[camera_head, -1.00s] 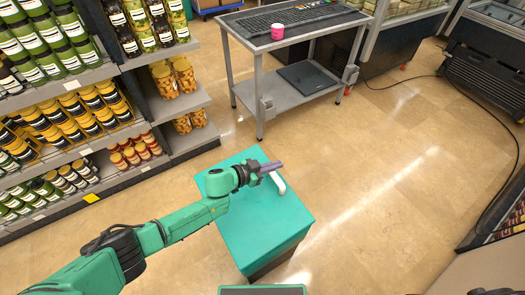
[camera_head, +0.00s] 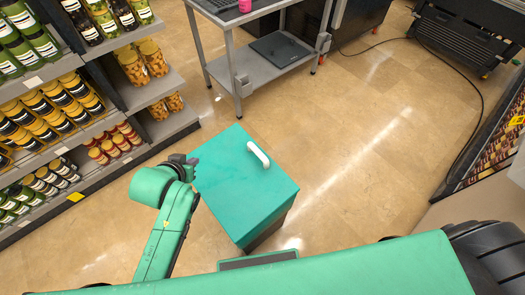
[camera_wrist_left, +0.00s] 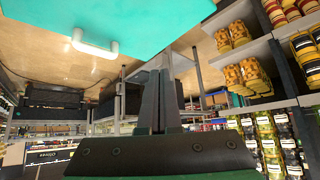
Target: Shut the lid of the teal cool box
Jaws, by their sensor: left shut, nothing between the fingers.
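The teal cool box (camera_head: 240,190) stands on the floor in the middle of the head view. Its flat teal lid has a white handle (camera_head: 259,154) and lies over the box top; I see no gap under it. The lid also shows at the top of the left wrist view (camera_wrist_left: 150,18), with the handle (camera_wrist_left: 95,44) below it. My left gripper (camera_head: 192,162) is beside the lid's left edge, and I cannot tell whether it touches. Its fingers (camera_wrist_left: 158,100) are together and empty in the wrist view. My right gripper is not in view.
Shelves of jars and bottles (camera_head: 75,130) stand on the left. A grey metal table (camera_head: 262,65) with a pink cup (camera_head: 245,5) is behind the box. A black cable (camera_head: 470,90) lies at the right. The floor (camera_head: 350,150) right of the box is clear.

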